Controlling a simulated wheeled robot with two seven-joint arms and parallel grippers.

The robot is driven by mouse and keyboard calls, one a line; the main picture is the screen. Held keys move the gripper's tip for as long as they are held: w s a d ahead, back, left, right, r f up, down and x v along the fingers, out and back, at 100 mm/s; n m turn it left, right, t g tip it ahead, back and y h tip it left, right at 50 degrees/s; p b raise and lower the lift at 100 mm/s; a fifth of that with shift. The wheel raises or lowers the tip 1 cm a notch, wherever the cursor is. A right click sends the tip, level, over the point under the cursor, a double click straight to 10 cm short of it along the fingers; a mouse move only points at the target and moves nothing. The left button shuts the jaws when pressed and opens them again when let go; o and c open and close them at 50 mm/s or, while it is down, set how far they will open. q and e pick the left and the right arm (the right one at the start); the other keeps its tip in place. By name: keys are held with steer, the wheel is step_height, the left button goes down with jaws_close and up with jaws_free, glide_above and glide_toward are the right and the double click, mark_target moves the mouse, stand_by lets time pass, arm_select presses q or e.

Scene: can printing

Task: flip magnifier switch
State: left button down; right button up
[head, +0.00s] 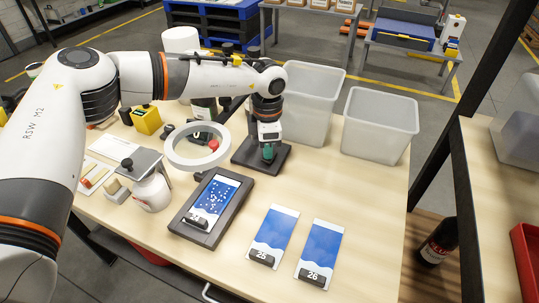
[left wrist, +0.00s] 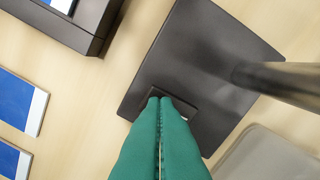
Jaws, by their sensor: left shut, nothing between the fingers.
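The magnifier has a white ring head (head: 179,158) and a dark square base (head: 245,153) on the table; the base also fills much of the left wrist view (left wrist: 190,50). A small black raised rectangle, apparently the switch (left wrist: 187,108), sits on the base near one edge. My left gripper (head: 268,157) points down at the base. In the left wrist view its green fingers (left wrist: 160,100) are shut together and empty, with the tips over the switch. I cannot tell whether they touch it. The fingers hide part of the switch, so its position is unclear. My right gripper is not in view.
A dark tray (head: 180,226) with a blue-and-white printed sheet lies in front of the magnifier. Two similar sheets (head: 273,232) (head: 320,250) lie right of it. Two translucent bins (head: 312,95) (head: 380,122) stand behind. The magnifier's pole (left wrist: 285,82) rises beside my gripper.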

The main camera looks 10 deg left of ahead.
arm_select(q)
steer(key=shift+s+f, duration=0.1)
steer(key=shift+f, duration=0.25)
steer(key=shift+r, duration=0.15)
steer(key=shift+r+p, duration=0.5)
steer(key=shift+r, duration=0.4)
steer(key=shift+r+p, duration=1.25)
steer(key=shift+r, duration=1.25)
